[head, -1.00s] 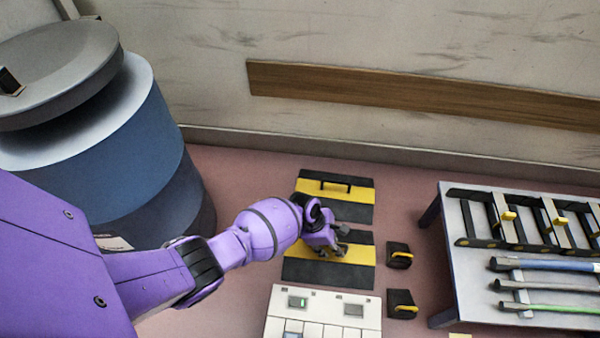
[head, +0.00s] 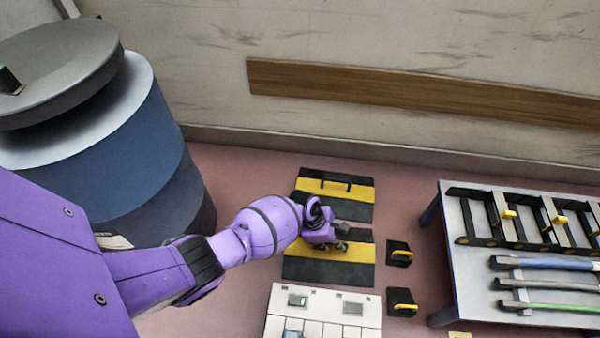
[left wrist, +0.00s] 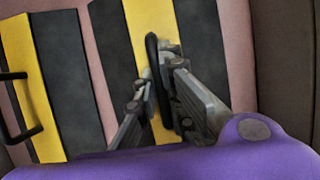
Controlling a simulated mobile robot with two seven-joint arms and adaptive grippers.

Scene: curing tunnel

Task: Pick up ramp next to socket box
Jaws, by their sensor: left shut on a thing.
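The near ramp (head: 330,272) is a flat black plate with a yellow band. It lies on the floor just behind a white box with square panels (head: 322,318), which looks like the socket box. My left gripper (head: 338,246) is over its yellow band. In the left wrist view the ramp (left wrist: 203,60) lies under my left gripper (left wrist: 160,80), whose fingers are shut on its dark bar handle (left wrist: 153,60). The gripper hides part of the handle in the head view. My right gripper is not in view.
A second, similar ramp (head: 336,208) lies just behind, toward the wall. Two small black blocks with yellow handles (head: 399,254) (head: 402,302) sit to the right. A low table (head: 470,290) with tools stands at right, a large blue drum (head: 110,160) at left.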

